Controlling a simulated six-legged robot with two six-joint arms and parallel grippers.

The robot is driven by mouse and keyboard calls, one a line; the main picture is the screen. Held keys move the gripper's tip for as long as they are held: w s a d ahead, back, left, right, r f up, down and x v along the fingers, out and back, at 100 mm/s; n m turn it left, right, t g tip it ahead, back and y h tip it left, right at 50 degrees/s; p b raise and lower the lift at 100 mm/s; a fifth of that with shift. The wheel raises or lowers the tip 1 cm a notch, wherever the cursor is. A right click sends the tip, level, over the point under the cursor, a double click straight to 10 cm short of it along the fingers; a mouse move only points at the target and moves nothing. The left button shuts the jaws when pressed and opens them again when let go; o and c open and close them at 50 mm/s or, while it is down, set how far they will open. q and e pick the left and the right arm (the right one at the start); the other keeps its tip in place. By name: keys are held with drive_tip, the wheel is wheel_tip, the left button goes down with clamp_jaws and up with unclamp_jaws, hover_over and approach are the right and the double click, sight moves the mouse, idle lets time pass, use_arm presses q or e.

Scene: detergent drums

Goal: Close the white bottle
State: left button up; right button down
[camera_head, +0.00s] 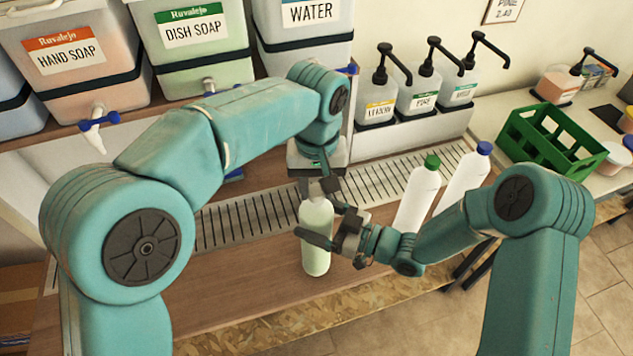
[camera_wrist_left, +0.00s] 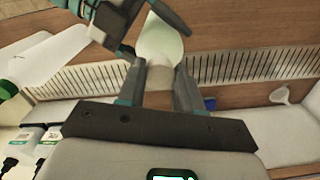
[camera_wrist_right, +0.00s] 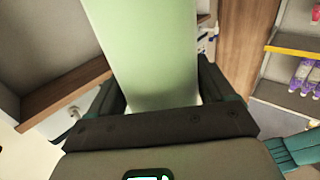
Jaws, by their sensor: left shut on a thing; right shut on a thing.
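A pale green-white bottle (camera_head: 316,255) stands upright on the wooden counter, at its front edge. My left gripper (camera_head: 318,188) points down from above and is shut at the bottle's top. In the left wrist view its fingers (camera_wrist_left: 160,85) close on a pale cap or neck (camera_wrist_left: 160,76); whether the cap is seated cannot be told. My right gripper (camera_head: 325,225) comes from the right and is shut around the bottle's body, which fills the middle of the right wrist view (camera_wrist_right: 145,50). The right fingertips are hidden behind the bottle there.
Two white bottles, one with a green cap (camera_head: 418,195) and one with a blue cap (camera_head: 463,182), stand to the right. Behind are a drain grate (camera_head: 245,217), labelled drums (camera_head: 195,45) with taps, and pump bottles (camera_head: 420,90). A green crate (camera_head: 550,142) stands at the right.

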use_arm(q)
drive_tip(key=shift+f, duration=0.15)
drive_tip(key=m, duration=0.3)
drive_tip(key=shift+m, duration=0.3)
drive_tip(key=m, duration=0.5)
drive_tip(key=shift+a, duration=0.15)
drive_tip(key=m, duration=0.5)
drive_tip(key=shift+w+m, duration=0.2)
drive_tip(key=shift+m, duration=0.1)
drive_tip(key=m, duration=0.5)
drive_tip(key=shift+w+a, duration=0.1)
drive_tip(key=m, duration=0.5)
drive_tip(key=shift+w, duration=0.1)
drive_tip(key=m, duration=0.5)
drive_tip(key=shift+w, duration=0.1)
drive_tip(key=m, duration=0.5)
drive_tip(key=shift+d, duration=0.2)
drive_tip(key=m, duration=0.4)
drive_tip(key=shift+d+m, duration=0.1)
drive_tip(key=shift+m, duration=0.3)
